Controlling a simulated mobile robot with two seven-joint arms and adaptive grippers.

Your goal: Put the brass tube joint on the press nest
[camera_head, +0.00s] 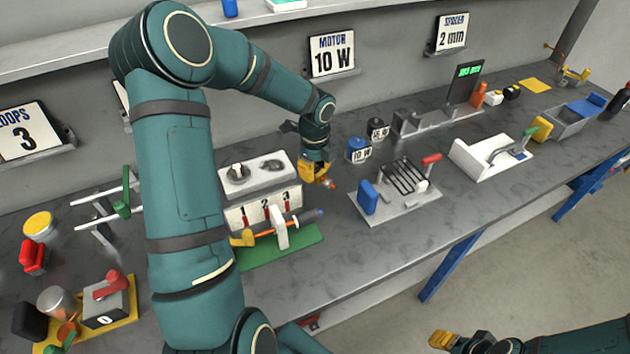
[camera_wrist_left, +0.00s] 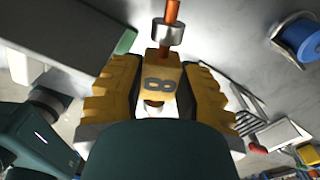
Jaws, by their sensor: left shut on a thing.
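My left gripper (camera_head: 316,177) is above the bench, just right of the numbered white box, with its fingers pointing down. In the left wrist view it (camera_wrist_left: 158,95) is shut on a yellow, brass-coloured piece marked 8 (camera_wrist_left: 160,72), which I take to be the brass tube joint. A silver collar and a copper-coloured rod extend from it. I cannot tell for sure which fixture is the press nest. My right gripper (camera_head: 444,340) is at the bottom edge, away from the bench; its opening is unclear.
The white box (camera_head: 262,205) and a green mat (camera_head: 292,250) with a copper rod are nearby. A grey fixture (camera_head: 395,205) with a red handle and a white plate (camera_head: 475,160) with a green-handled lever stand to the right. The front bench edge beyond the mat is clear.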

